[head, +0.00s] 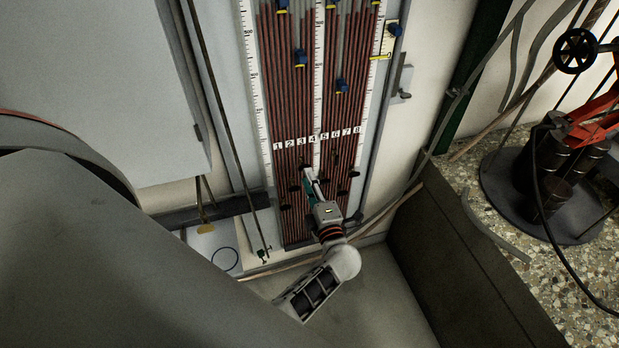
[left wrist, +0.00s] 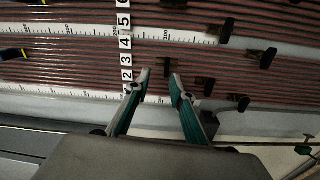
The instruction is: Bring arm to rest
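My left gripper (head: 308,172) is in front of the lower part of the manometer board (head: 262,110), just below its numbered strip. In the left wrist view the two fingers of the left gripper (left wrist: 160,80) stand apart with nothing between them, so it is open and empty. Their tips point at the reddish tubes of the board, near the number labels (left wrist: 126,60). I cannot tell whether the tips touch the board. My right gripper is in neither view.
Small dark clips (left wrist: 268,58) stick out from the tubes near the fingers. Blue-and-yellow markers (head: 300,58) sit higher on the board. A dark-walled trough (head: 455,260) lies to the right. Beyond it a red-handled device (head: 598,112) stands on a round base.

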